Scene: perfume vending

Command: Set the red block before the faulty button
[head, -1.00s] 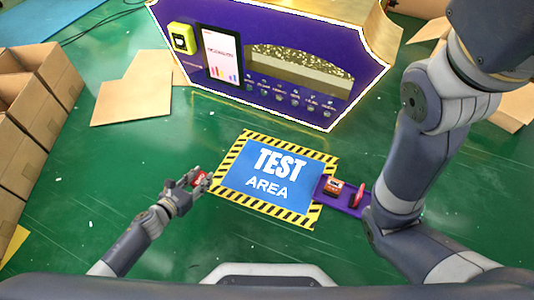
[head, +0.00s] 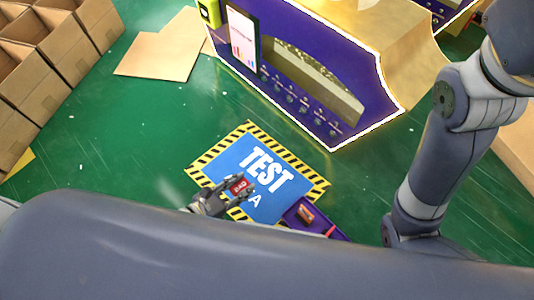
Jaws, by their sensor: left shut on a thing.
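The red block (head: 239,186) is in my left gripper (head: 234,190), which is shut on it above the lower left part of the test area. The purple vending machine (head: 300,65) stands at the top. A row of small buttons (head: 305,100) runs along its lower front, with a screen (head: 243,38) to their left. I cannot tell which button is faulty. My right arm rises at the right, and its gripper is out of view.
The blue test area mat (head: 265,160) has a yellow and black border. A purple tray (head: 298,217) with small items lies at its lower right. Cardboard boxes (head: 60,40) stand at the left, and flat cardboard (head: 160,50) lies by the machine. Green floor separates mat and machine.

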